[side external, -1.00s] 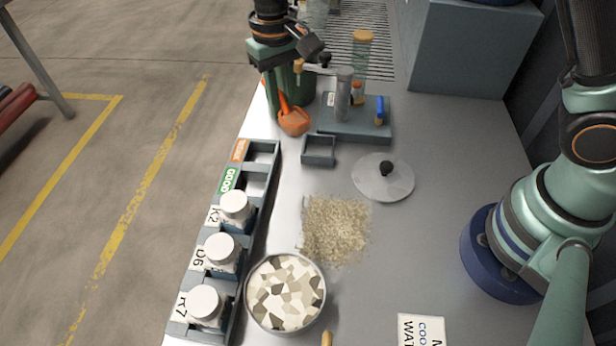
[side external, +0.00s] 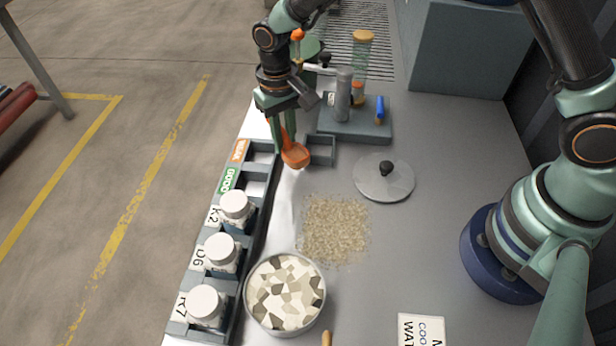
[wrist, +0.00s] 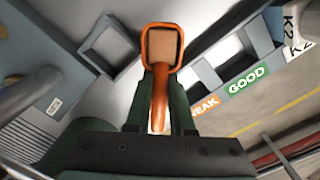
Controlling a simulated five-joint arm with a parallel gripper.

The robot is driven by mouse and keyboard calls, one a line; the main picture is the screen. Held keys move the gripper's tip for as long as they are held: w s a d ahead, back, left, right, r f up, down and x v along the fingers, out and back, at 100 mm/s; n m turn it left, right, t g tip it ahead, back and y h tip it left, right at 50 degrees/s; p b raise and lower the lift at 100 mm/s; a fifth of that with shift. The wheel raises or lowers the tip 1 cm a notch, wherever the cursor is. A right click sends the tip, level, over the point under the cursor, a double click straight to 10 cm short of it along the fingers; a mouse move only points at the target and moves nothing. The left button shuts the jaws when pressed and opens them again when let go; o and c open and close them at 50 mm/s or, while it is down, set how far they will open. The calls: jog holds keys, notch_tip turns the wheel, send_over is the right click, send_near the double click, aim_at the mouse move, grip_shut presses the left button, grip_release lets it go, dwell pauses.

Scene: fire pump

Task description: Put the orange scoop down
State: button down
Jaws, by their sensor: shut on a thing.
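The orange scoop (side external: 295,155) is in my gripper (side external: 284,140), which is shut on its handle. In the side view its bowl hangs at the lower end, between the long rack and the small grey square tray (side external: 320,150). In the wrist view the scoop (wrist: 161,48) points away from my gripper (wrist: 160,120), with its handle between the two fingers. The bowl holds some tan material. I cannot tell whether the scoop touches the table.
A rack (side external: 258,213) holding several white-lidded jars runs along the left edge. A grain pile (side external: 336,230), a round lid with a black knob (side external: 384,178) and a bowl of patterned pieces (side external: 285,293) lie nearby. A grey stand (side external: 368,128) holds a cylinder behind the tray.

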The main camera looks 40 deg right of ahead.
jog(key=shift+f, duration=0.6)
jog(key=c, duration=0.8)
grip_release()
jog(key=shift+a, duration=0.1)
notch_tip(320, 180, up, 12)
jog(key=r, duration=0.1)
jog(key=s+d+r+t, duration=0.3)
jog(key=s+d+r, duration=0.1)
jog(key=d+r, duration=0.45)
jog(key=shift+s+d+r+t, duration=0.1)
jog(key=shift+s+d+t, duration=0.65)
jog(key=shift+s+d, duration=1.65)
jog(key=shift+s+d+r+t, duration=0.1)
jog(key=shift+s+d+t, duration=0.65)
jog(key=shift+s+d, duration=1.65)
jog(key=shift+w+d, duration=0.15)
jog(key=shift+w, duration=0.05)
